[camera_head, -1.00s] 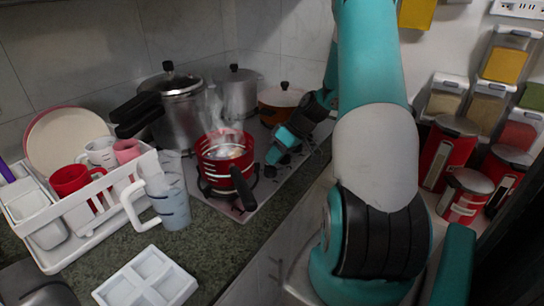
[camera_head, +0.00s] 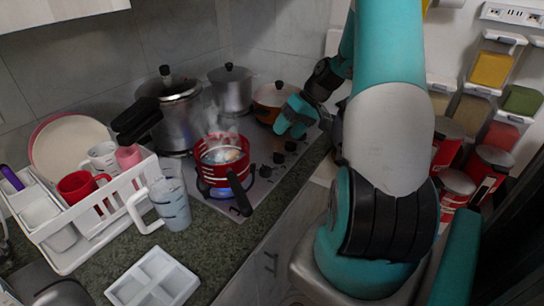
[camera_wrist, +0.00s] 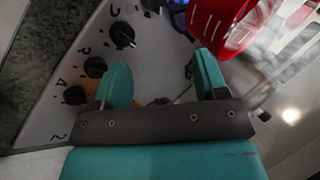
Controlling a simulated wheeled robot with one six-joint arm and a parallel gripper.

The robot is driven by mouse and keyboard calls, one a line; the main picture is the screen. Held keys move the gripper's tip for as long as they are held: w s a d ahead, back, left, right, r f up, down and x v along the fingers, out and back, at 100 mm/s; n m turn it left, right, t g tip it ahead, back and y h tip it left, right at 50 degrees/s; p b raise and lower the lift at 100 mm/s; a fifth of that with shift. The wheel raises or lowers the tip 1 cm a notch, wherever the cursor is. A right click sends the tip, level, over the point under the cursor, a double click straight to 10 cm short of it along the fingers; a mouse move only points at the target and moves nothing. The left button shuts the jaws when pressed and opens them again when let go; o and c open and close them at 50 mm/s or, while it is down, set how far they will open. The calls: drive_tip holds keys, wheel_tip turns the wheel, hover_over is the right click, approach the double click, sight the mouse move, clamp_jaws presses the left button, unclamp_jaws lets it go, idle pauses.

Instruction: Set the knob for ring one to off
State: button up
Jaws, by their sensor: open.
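A row of black knobs (camera_head: 278,158) runs along the right edge of the steel hob. In the wrist view, one knob (camera_wrist: 121,35) is at upper left, with others (camera_wrist: 95,67) (camera_wrist: 75,95) below it, beside printed marks too small to read surely. I cannot tell which knob is for ring one. My gripper (camera_head: 294,117) is above the hob's far right part, near the row's back end. Its teal fingers are apart and empty in the wrist view (camera_wrist: 162,66); the left finger is beside the knobs and hides part of the panel.
A steaming red pot (camera_head: 208,173) stands over a blue flame (camera_head: 205,192), its black handle toward the front. An orange pan (camera_head: 270,97) is close to my gripper, and steel pots (camera_head: 178,120) stand behind. A dish rack (camera_head: 85,225) is at left.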

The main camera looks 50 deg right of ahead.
sight(266, 167)
wheel_tip(266, 167, up, 5)
drive_tip(key=m+g+h+p, duration=0.1)
drive_tip(key=m+g+h, duration=0.1)
drive_tip(key=m, duration=1.9)
drive_tip(key=p+x, duration=0.1)
drive_tip(key=x, duration=0.4)
drive_tip(key=a+p+x, duration=0.1)
drive_tip(key=x, duration=0.5)
drive_tip(key=p+x, duration=0.1)
drive_tip(key=x, duration=0.5)
drive_tip(key=shift+s+a+r, duration=0.1)
drive_tip(key=shift+a+r, duration=0.1)
drive_tip(key=shift+a, duration=0.15)
